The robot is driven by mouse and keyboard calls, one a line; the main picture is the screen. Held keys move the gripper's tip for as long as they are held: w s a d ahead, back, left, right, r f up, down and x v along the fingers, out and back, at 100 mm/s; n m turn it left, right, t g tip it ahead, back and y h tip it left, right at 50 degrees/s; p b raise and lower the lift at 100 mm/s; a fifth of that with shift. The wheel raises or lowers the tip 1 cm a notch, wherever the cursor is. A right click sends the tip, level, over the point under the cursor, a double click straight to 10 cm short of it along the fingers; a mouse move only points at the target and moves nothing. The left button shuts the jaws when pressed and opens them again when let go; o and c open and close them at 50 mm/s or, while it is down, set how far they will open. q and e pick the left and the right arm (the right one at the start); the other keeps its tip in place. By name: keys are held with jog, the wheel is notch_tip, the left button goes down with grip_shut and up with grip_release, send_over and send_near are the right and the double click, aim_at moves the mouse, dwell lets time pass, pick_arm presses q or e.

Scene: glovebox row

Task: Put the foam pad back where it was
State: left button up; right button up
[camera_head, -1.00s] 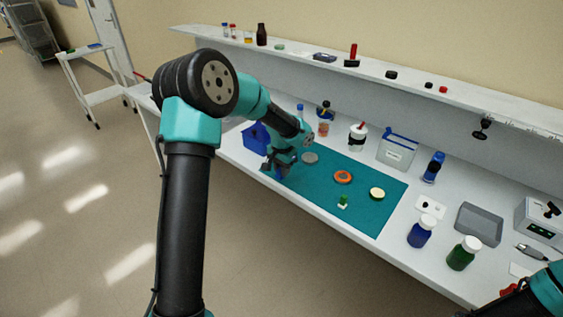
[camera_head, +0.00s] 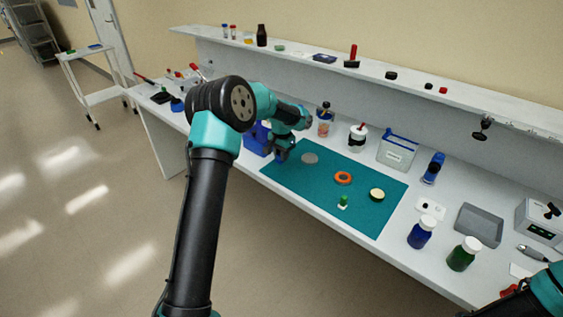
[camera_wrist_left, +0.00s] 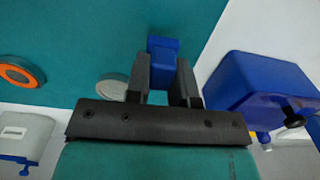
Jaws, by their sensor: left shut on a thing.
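My left gripper (camera_head: 281,157) is over the left end of the teal mat (camera_head: 325,205), beside a blue box. In the left wrist view its two dark fingers (camera_wrist_left: 163,70) are shut on a small blue block (camera_wrist_left: 163,48), which may be the foam pad; I cannot be sure. In the head view the held block is too small to make out clearly. A grey disc (camera_head: 310,158) lies on the mat just right of the gripper. It also shows in the left wrist view (camera_wrist_left: 112,88). Only part of my right arm shows at the lower right; its gripper is not seen.
The blue box (camera_head: 252,140) stands close left of the gripper. An orange ring (camera_head: 343,178), a cream disc (camera_head: 377,195) and a small green-and-white piece (camera_head: 343,202) lie on the mat. A jar (camera_head: 324,122) and a clear bin (camera_head: 397,152) stand behind. The mat's middle has room.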

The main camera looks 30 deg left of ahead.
pick_arm(q)
jog(key=shift+f, duration=1.75)
jog(key=o, duration=0.8)
jog(key=shift+f, duration=0.15)
jog(key=shift+o, duration=0.2)
notch_tip(320, 180, up, 12)
jog(key=shift+r, duration=0.2)
